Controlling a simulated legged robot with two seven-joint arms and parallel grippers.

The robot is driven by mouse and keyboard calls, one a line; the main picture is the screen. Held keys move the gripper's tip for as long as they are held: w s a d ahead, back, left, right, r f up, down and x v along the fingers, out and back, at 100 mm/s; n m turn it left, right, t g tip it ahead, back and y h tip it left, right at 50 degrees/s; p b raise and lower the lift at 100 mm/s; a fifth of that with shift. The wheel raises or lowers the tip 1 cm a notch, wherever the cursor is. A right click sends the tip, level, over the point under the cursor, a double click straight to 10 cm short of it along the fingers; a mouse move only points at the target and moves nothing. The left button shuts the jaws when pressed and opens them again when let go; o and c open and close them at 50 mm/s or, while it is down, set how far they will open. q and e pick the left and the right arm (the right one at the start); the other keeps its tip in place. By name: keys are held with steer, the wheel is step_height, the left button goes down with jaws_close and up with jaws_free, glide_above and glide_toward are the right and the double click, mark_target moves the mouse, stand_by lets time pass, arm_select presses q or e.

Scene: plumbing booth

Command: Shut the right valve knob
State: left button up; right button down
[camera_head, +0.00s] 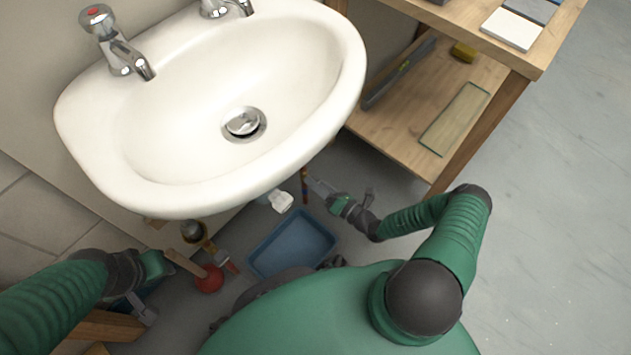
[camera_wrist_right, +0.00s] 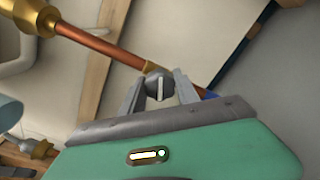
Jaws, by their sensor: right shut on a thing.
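In the right wrist view the right valve knob (camera_wrist_right: 159,84) is a round dark grey knob with a pale bar across its face. It sits at a brass fitting on a copper pipe (camera_wrist_right: 105,45). My right gripper (camera_wrist_right: 158,88) is shut on it, with one finger on each side. In the head view my right gripper (camera_head: 312,184) reaches under the basin beside a short upright copper pipe (camera_head: 304,187); the knob is too small to make out there. My left gripper (camera_head: 146,306) is low at the left, its fingers too unclear to judge.
The white basin (camera_head: 190,170) overhangs the work area. A blue tray (camera_head: 292,245) lies on the floor below. A red plunger (camera_head: 209,279) stands left of it. A wooden shelf unit (camera_head: 480,150) stands at the right; the floor beyond it is clear.

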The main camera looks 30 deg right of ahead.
steer(key=m, duration=0.4)
steer(key=shift+d+f+m, duration=0.15)
steer(key=shift+d+m, duration=0.1)
steer(key=shift+m, duration=0.15)
stand_by(0.4)
steer(key=c, duration=0.9)
jaws_free()
